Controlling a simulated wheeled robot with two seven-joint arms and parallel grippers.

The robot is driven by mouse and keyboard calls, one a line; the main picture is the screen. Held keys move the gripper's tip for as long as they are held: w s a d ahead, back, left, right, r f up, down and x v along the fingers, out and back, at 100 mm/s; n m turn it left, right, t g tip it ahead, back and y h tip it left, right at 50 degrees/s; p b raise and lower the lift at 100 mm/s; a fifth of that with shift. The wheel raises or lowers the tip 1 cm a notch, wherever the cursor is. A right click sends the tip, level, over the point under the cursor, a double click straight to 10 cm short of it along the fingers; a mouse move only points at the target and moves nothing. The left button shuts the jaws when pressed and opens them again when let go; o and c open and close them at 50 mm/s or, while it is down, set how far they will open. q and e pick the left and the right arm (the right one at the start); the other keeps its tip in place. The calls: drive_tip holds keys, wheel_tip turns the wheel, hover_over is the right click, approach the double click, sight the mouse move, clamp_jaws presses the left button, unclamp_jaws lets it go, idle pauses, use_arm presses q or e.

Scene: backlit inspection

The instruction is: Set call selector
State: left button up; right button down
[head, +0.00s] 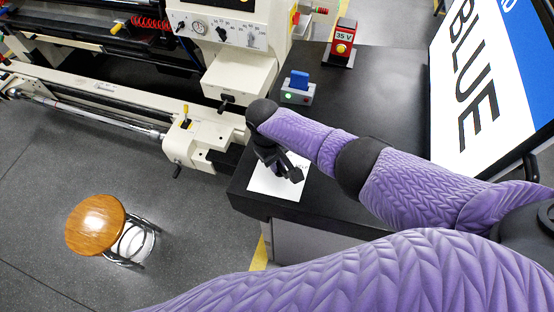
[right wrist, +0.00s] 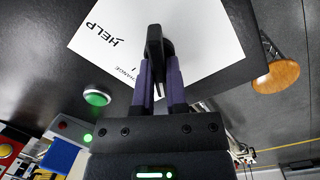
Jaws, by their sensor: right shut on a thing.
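The call selector is a black knob with a bar-shaped handle (right wrist: 154,42), standing on a white card (right wrist: 205,35) in the right wrist view. The card carries the printed words HELP and CHANGE at its left side; other print is hidden or too small to read. My right gripper (right wrist: 158,85) is shut on the handle, one finger on each side. In the head view my right gripper (head: 285,170) reaches down over the white card (head: 264,184) at the front corner of the black bench. There I cannot clearly tell the knob from the dark gripper. My left gripper is not in view.
A grey box with a blue rocker (head: 299,79) and a red 35 V unit (head: 343,37) stand farther back on the black bench (head: 385,75). A screen (head: 485,80) reading BLUE is at the right. A lathe (head: 215,130) and a wooden stool (head: 95,224) are at the left.

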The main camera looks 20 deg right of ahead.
drive_tip(key=shift+n, duration=0.4)
drive_tip(key=c, duration=0.7)
unclamp_jaws()
drive_tip(key=shift+o, duration=0.2)
wheel_tip(320, 180, up, 10)
drive_tip(key=a+p, duration=0.1)
drive_tip(key=p, duration=0.1)
drive_tip(key=shift+w+a, duration=0.15)
drive_tip(key=shift+w, duration=0.3)
drive_tip(key=shift+f, duration=0.1)
